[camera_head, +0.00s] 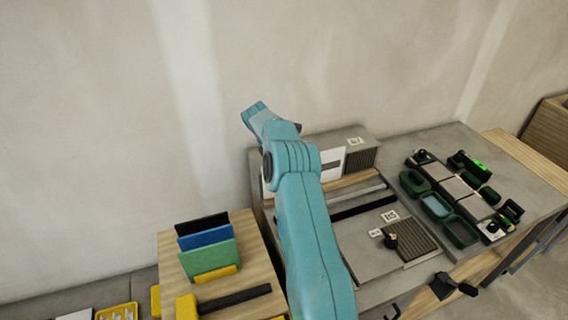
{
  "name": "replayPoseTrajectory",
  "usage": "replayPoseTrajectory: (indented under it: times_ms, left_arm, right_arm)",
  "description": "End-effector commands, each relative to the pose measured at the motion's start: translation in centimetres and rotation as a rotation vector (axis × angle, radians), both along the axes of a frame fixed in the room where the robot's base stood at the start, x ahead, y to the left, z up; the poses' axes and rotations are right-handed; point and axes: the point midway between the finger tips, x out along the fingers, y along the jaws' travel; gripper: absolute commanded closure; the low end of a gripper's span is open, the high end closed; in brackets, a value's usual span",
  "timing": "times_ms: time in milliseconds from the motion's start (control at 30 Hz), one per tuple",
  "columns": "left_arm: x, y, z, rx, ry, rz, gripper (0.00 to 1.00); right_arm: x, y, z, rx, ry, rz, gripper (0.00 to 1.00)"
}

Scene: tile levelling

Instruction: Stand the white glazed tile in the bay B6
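My teal arm rises from the bottom middle and hides part of the bench and the white piece's left side. No fingertips of either gripper show, so I cannot see what they hold. Small white labels stand by the ribbed block (355,141) and on the bench (389,216); their text is too small to read surely, so I cannot tell which bay is B6.
A wooden stand (245,265) at left holds upright black, blue and green (210,262) plates and a black-handled mallet (235,300). Dark green trays (437,207) and small items fill the bench's right. A yellow tray (117,311) is at lower left. The wall is close behind.

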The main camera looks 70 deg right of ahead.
Motion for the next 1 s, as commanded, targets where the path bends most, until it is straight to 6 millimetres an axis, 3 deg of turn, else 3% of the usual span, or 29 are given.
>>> replayPoseTrajectory:
  times_ms: [167, 200, 300, 1000]
  left_arm:
    - [0.00, 0.00, -0.01, 0.000, 0.000, 0.000, 0.00]
    - [0.00, 0.00, -0.01, 0.000, 0.000, 0.000, 0.00]
    - [0.00, 0.00, -0.01, 0.000, 0.000, 0.000, 0.00]
    - [0.00, 0.00, 0.00, 0.000, 0.000, 0.000, 0.00]
  right_arm:
    - [0.09, -0.07, 0.05, -0.004, -0.003, 0.001, 1.00]
    - [0.09, -0.07, 0.05, -0.004, -0.003, 0.001, 0.84]
    - [0.11, -0.10, 0.05, -0.005, -0.004, 0.002, 0.57]
    - [0.25, -0.26, 0.38, -0.014, -0.011, 0.002, 0.57]
